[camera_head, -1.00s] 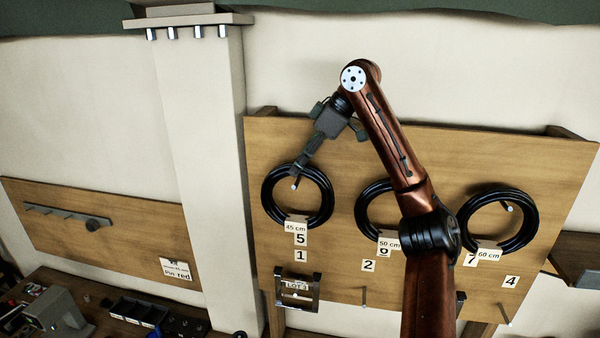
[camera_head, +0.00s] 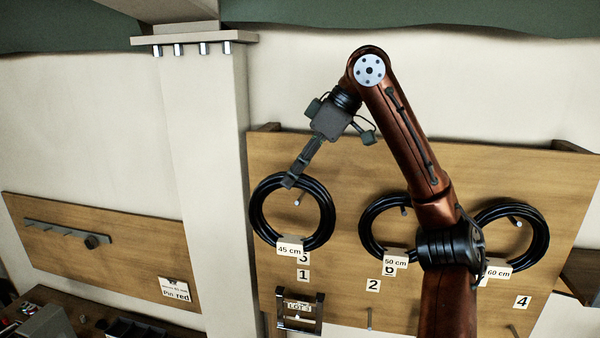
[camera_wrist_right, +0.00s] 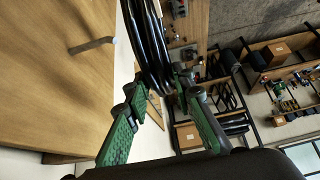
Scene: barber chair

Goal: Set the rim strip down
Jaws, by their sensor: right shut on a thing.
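The rim strip is a black coil (camera_head: 328,222) with a tag reading 45 cm (camera_head: 289,249). In the right wrist view the coil's strands (camera_wrist_right: 150,45) run up from between the fingers of the gripper (camera_wrist_right: 158,88). A bare peg (camera_wrist_right: 90,46) sticks out of the board there, with a small gap between its tip and the coil. The peg (camera_head: 300,198) shows through the coil in the head view. My left gripper is not in view.
The wooden board (camera_head: 335,160) also holds a 50 cm coil (camera_head: 368,225) and a 60 cm coil (camera_head: 540,240). My right arm partly covers both. Below are number labels, a dark LOT holder (camera_head: 300,311) and a bare peg (camera_head: 369,318). A pillar (camera_head: 205,160) and a peg rail (camera_head: 65,217) lie left.

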